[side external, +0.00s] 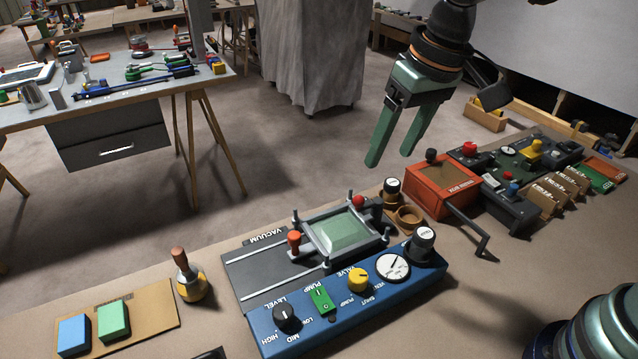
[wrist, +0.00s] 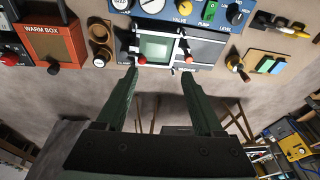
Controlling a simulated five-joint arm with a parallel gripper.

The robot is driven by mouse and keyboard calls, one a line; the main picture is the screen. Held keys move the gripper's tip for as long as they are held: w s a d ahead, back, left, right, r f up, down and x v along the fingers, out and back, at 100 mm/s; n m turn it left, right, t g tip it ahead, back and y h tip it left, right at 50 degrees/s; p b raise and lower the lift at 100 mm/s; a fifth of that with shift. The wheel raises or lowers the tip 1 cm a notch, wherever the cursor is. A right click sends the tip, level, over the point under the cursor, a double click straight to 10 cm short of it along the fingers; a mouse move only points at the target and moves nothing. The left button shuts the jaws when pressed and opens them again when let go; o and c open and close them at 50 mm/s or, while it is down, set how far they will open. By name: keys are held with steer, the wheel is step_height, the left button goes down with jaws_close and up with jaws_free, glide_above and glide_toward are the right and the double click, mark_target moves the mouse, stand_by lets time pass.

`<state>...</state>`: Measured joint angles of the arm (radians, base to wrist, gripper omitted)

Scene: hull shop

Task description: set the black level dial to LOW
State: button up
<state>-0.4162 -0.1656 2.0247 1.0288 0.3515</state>
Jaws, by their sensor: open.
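The black level dial (side external: 287,316) is a round knob at the near left end of the blue control panel (side external: 345,318), with LOW, MID and HIGH printed around it. I cannot tell surely which mark it points at. It also shows in the wrist view (wrist: 235,15) at the top right. My gripper (side external: 390,157) is open and empty, high above the bench and well behind and to the right of the dial. In the wrist view its fingertips (wrist: 161,74) are spread below the clamp frame, apart from the dial.
Beside the dial are a green pump switch (side external: 322,301), a yellow valve knob (side external: 358,280) and a white gauge (side external: 393,266). Behind them stands the clamp frame (side external: 343,232) with upright posts. A wooden-handled bottle (side external: 190,279) stands left of the panel. The red warm box (side external: 441,186) is right.

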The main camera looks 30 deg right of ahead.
steer(key=a+f+g, duration=0.2)
steer(key=a+f, duration=0.2)
steer(key=a, duration=0.8)
steer(key=h, duration=0.1)
glide_above(283, 310)
step_height(283, 310, down, 4)
steer(key=shift+n+g, duration=0.3)
steer(key=shift+g, duration=0.1)
step_height(283, 310, down, 12)
steer(key=shift+r, duration=0.1)
jaws_close()
